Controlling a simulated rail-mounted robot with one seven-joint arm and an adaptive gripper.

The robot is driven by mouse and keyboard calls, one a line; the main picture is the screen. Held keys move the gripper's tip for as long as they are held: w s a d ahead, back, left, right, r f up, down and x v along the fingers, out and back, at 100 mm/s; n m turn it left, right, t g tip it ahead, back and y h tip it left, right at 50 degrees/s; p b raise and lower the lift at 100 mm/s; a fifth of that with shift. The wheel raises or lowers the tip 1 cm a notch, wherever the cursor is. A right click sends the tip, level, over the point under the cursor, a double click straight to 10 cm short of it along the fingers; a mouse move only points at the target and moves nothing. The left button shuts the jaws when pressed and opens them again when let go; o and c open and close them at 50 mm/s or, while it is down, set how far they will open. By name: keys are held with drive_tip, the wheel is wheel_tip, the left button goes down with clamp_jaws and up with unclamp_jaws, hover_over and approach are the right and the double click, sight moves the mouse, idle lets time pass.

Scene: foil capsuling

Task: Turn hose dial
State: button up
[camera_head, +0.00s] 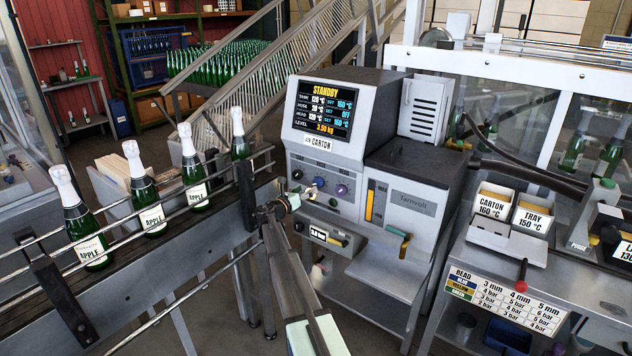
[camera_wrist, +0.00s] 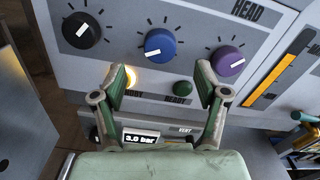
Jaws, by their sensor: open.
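The blue dial (camera_wrist: 159,45) sits on the grey machine's front panel, between a black dial (camera_wrist: 81,34) on the left and a purple dial (camera_wrist: 228,61) on the right. In the head view the blue dial (camera_head: 319,182) is below the screen (camera_head: 324,108), which reads STANDBY, with the hose line set OFF. My gripper (camera_wrist: 162,77) is open and empty, its fingertips below and to either side of the blue dial, not around it. In the head view my gripper (camera_head: 283,206) is at the panel's lower left.
A lit yellow lamp (camera_wrist: 130,77) and a green button (camera_wrist: 183,88) lie near the fingers. A pressure display (camera_wrist: 140,138) reads 3.0 bar below. A conveyor (camera_head: 190,245) with several foil-necked bottles runs left of the machine. A bench with a hot-melt settings chart (camera_head: 507,298) stands right.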

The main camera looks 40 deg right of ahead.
sight(316, 182)
drive_tip(key=p+x, duration=0.1)
drive_tip(key=x, duration=0.6)
drive_tip(key=shift+d+p, duration=0.2)
drive_tip(key=shift+p, duration=0.1)
drive_tip(key=c, duration=1.2)
